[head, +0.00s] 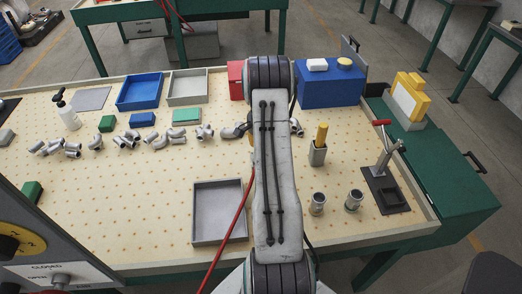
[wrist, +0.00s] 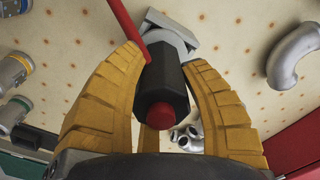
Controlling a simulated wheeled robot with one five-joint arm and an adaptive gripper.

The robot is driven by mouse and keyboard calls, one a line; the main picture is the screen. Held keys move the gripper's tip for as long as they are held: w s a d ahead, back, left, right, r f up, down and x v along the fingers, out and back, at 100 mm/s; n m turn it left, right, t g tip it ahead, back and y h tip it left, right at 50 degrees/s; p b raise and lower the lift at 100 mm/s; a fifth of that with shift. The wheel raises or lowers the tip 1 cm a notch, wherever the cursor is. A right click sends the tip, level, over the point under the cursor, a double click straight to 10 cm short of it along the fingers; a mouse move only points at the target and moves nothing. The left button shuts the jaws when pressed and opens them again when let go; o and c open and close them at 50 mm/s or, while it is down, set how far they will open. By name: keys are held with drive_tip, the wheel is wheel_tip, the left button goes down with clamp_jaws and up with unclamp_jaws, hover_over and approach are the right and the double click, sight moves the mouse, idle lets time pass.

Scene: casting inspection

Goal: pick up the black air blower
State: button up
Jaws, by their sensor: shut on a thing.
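The black air blower (wrist: 162,82) shows in the wrist view, with a dark faceted body and a round red end facing the camera. My gripper (wrist: 163,56) has yellow ribbed fingers closed around it from left and right. A thin red hose or rod (wrist: 126,30) runs past the blower's upper left side. A grey part (wrist: 170,38) lies just beyond the blower; I cannot tell if it belongs to it. In the head view my arm hides the blower and nearly all of the gripper.
The perforated worktop holds several grey pipe elbows (head: 127,139), a grey tray (head: 220,213), a blue tray (head: 140,91) and a blue box (head: 331,88). A stand with a red handle (head: 385,180) is at right. The front left worktop is mostly clear.

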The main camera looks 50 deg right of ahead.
drive_tip(key=c, duration=0.4)
drive_tip(key=shift+r, duration=0.15)
drive_tip(key=shift+c, duration=0.2)
drive_tip(key=shift+r, duration=0.2)
wheel_tip(320, 180, up, 3)
drive_tip(key=shift+r+b, duration=0.1)
drive_tip(key=shift+b, duration=0.5)
drive_tip(key=s+d+r, duration=0.5)
drive_tip(key=d+r, duration=0.2)
drive_tip(key=d, duration=0.3)
drive_tip(key=shift+s+b, duration=0.3)
drive_tip(key=shift+b, duration=0.1)
drive_tip(key=shift+d+r, duration=0.1)
